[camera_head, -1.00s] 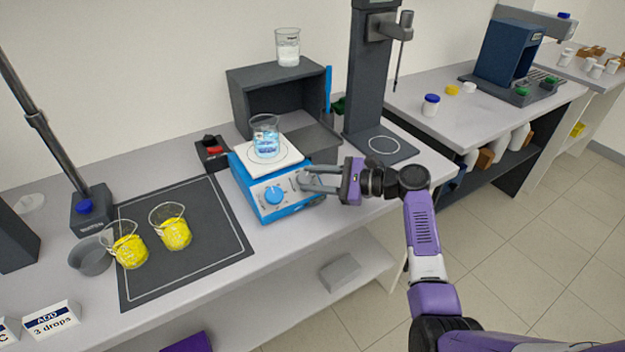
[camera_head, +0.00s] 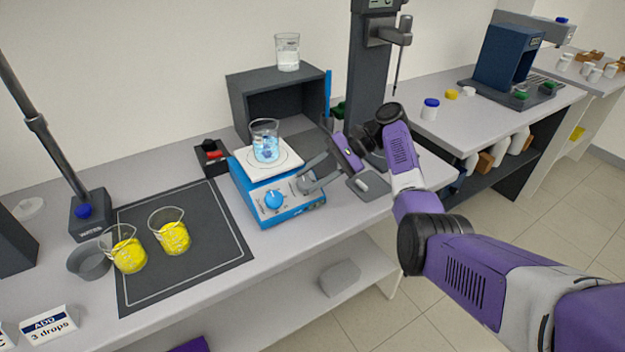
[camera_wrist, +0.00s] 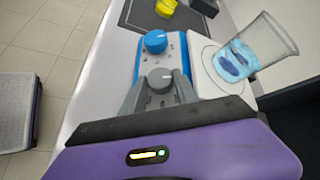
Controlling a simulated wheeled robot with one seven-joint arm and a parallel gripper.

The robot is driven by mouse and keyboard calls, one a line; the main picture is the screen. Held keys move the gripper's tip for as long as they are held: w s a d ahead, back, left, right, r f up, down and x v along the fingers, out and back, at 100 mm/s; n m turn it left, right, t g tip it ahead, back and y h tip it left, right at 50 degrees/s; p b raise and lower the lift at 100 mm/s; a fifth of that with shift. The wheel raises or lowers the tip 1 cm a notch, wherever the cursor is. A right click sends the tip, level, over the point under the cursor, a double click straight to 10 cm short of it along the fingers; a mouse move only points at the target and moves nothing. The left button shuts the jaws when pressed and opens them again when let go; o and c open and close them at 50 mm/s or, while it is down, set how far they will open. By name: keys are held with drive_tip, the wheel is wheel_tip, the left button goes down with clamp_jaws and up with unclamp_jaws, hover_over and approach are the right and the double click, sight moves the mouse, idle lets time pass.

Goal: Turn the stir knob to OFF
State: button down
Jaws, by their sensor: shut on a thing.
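The blue and white hotplate stirrer (camera_head: 290,205) stands on the bench with a beaker of blue liquid (camera_head: 266,147) on its white plate (camera_head: 285,165). Its front panel has a blue knob (camera_head: 274,199) and a grey knob (camera_head: 303,184). In the wrist view the grey knob (camera_wrist: 160,80) sits between my fingertips, and the blue knob (camera_wrist: 155,41) is beyond it. My gripper (camera_head: 308,178) is shut on the grey knob, reaching in from the right. The white mark on the grey knob shows, but any panel lettering is too small to read.
Two beakers of yellow liquid (camera_head: 174,238) stand on the dark mat (camera_head: 215,235) at left. A dark open box (camera_head: 290,100) is behind the stirrer, and a tall stand (camera_head: 366,75) rises behind my arm. The mat's front part is clear.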

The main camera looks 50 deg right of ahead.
drive_tip(key=shift+n+g, duration=0.3)
drive_tip(key=shift+g, duration=0.1)
drive_tip(key=c, duration=0.9)
unclamp_jaws()
drive_tip(key=shift+c, duration=0.2)
drive_tip(key=v, duration=0.7)
drive_tip(key=shift+d+r, duration=0.2)
drive_tip(key=shift+d, duration=0.05)
drive_tip(key=shift+s, duration=0.1)
